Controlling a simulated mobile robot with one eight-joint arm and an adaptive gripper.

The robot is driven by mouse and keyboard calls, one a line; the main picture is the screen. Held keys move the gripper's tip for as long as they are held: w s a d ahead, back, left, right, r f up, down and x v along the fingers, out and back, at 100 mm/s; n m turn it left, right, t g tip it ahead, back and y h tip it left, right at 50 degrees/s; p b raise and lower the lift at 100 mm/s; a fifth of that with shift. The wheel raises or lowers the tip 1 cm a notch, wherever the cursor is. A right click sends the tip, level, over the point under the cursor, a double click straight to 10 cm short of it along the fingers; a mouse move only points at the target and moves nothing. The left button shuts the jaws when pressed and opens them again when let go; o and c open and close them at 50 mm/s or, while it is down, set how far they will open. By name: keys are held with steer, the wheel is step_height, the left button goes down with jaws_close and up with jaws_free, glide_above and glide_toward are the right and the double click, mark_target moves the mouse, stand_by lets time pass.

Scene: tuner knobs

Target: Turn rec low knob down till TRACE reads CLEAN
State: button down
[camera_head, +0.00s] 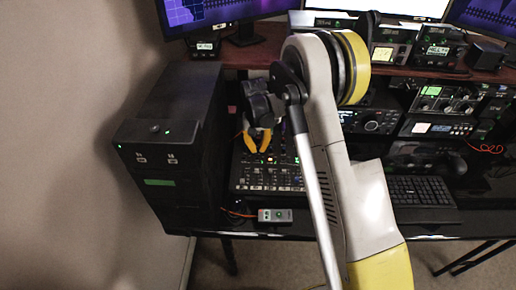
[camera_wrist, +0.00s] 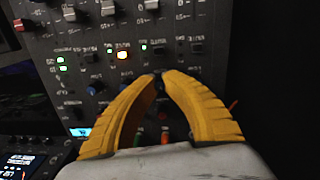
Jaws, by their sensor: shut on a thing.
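The mixer panel (camera_head: 284,179) stands on the desk beside the black tower, and its dark face with knobs and sliders fills much of the wrist view (camera_wrist: 118,91). My gripper (camera_head: 258,142) is over the panel's upper part. In the wrist view my gripper's yellow fingertips (camera_wrist: 161,77) close together on a small dark knob (camera_wrist: 159,82), mostly hidden between them. I cannot read its label, so I cannot tell if it is the rec low knob. A blue knob (camera_wrist: 93,88) is left of the fingers. I cannot make out a TRACE reading.
The black tower (camera_head: 180,140) stands close on the left. A keyboard (camera_head: 420,191) and radio units (camera_head: 370,121) are on the right. A small grey box (camera_head: 275,215) lies at the front edge.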

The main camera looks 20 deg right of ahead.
steer(key=shift+n, duration=1.6)
steer(key=c, duration=1.7)
jaws_free()
steer(key=r, duration=0.8)
steer(key=a+r, duration=0.1)
steer(key=r, duration=0.3)
